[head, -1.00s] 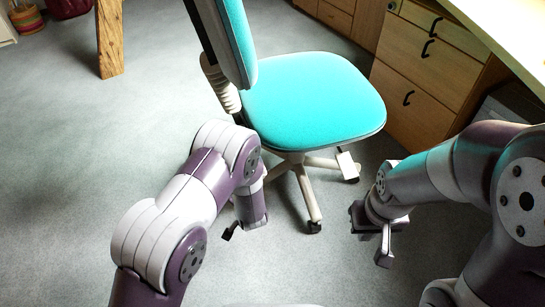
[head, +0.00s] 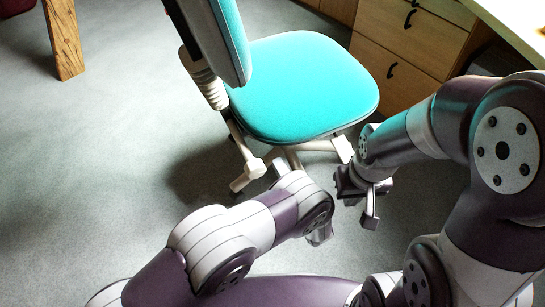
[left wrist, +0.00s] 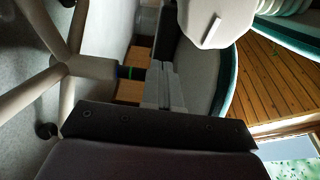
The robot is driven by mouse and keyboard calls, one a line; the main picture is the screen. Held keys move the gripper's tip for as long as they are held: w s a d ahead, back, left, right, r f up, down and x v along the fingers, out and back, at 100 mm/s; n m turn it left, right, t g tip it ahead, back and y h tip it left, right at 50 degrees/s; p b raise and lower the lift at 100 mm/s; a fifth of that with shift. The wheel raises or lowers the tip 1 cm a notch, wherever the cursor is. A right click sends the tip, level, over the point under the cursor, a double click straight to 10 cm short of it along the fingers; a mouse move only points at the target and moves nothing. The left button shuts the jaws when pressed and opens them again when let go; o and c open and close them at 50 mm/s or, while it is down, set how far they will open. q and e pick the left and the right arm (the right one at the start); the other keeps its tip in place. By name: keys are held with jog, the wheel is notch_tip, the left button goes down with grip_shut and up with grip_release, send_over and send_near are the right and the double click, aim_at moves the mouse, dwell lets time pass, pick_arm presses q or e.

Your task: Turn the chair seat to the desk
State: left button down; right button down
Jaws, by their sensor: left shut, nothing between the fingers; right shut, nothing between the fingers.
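The chair has a turquoise seat (head: 300,85), a backrest (head: 230,35) at its left, and a pale star base (head: 250,168) on castors. The seat's front points right, toward the drawers and desk (head: 515,22). My left gripper is low in front of the chair, its fingers hidden by my wrist in the head view. My right gripper (head: 371,208) is shut and empty, right of the base near the floor.
A wooden drawer cabinet (head: 405,45) with black handles stands under the desktop at the upper right, close to the seat. A timber post (head: 63,40) stands on the floor at upper left. Grey floor (head: 90,170) left of the chair is clear.

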aim_at(250, 134)
pick_arm(q)
jog(key=b+x, duration=0.5)
jog(key=x, duration=0.6)
jog(key=shift+w+a, duration=0.15)
jog(key=shift+w, duration=0.15)
jog(key=w+a+p, duration=0.1)
jog(key=a+m+h+p, duration=0.1)
jog(key=w+a+h+p, duration=0.1)
jog(key=a, duration=0.1)
jog(key=shift+w+r+m+t+p, duration=0.2)
jog(key=shift+w+m+t+p, duration=0.1)
jog(key=shift+w+t, duration=0.1)
jog(key=shift+w+a+f+m+h, duration=0.2)
jog(key=shift+w+m+h, duration=0.1)
jog(key=shift+h, duration=0.3)
